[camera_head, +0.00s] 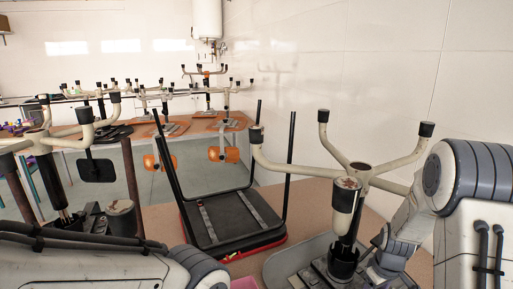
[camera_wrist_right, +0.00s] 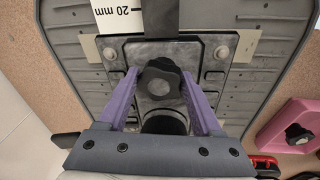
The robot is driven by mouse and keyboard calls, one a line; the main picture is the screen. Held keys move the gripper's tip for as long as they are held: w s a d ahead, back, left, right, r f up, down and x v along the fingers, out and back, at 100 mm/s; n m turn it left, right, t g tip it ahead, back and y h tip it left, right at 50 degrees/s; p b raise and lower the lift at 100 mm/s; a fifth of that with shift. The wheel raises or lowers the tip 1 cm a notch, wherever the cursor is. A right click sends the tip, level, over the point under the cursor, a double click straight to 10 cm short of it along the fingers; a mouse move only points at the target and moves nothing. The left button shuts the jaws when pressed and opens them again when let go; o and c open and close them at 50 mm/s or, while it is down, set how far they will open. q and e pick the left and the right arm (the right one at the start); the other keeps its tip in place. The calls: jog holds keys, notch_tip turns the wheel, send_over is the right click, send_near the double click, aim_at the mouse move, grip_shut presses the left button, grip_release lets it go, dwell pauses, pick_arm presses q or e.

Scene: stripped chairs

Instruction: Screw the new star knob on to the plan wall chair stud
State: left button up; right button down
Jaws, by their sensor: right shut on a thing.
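In the right wrist view a black star knob (camera_wrist_right: 160,72) with a grey round centre sits between the purple fingertips of my right gripper (camera_wrist_right: 159,75), which is shut on it. The knob is over the dark metal plate (camera_wrist_right: 213,73) under the chair's grey seat (camera_wrist_right: 75,75). The stud is hidden, so I cannot tell whether the knob touches it. In the head view the upturned chair (camera_head: 362,171) stands at the right, its cream legs spread upward. My right arm reaches behind its column, and the fingers are hidden there. My left arm crosses the bottom left; its gripper is out of view.
A pink tray (camera_wrist_right: 287,128) with another black star knob (camera_wrist_right: 297,133) lies right of the seat in the wrist view. More upturned chairs crowd the left and the table behind.

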jog(key=shift+s+a+f+m, duration=0.1)
jog(key=shift+s+f+m, duration=0.15)
jog(key=shift+m, duration=0.25)
jog(key=shift+m, duration=0.5)
jog(key=shift+f+m+h, duration=0.1)
jog(key=shift+m+h, duration=0.2)
jog(key=shift+m, duration=0.7)
jog(key=m+b, duration=0.1)
jog(key=m, duration=0.2)
jog(key=m+g+b, duration=0.1)
jog(key=m+b, duration=0.1)
jog(key=shift+w+m+h, duration=0.2)
jog(key=shift+m+h, duration=0.1)
jog(key=shift+m, duration=0.1)
jog(key=shift+m+b, duration=0.45)
jog(key=shift+m, duration=0.95)
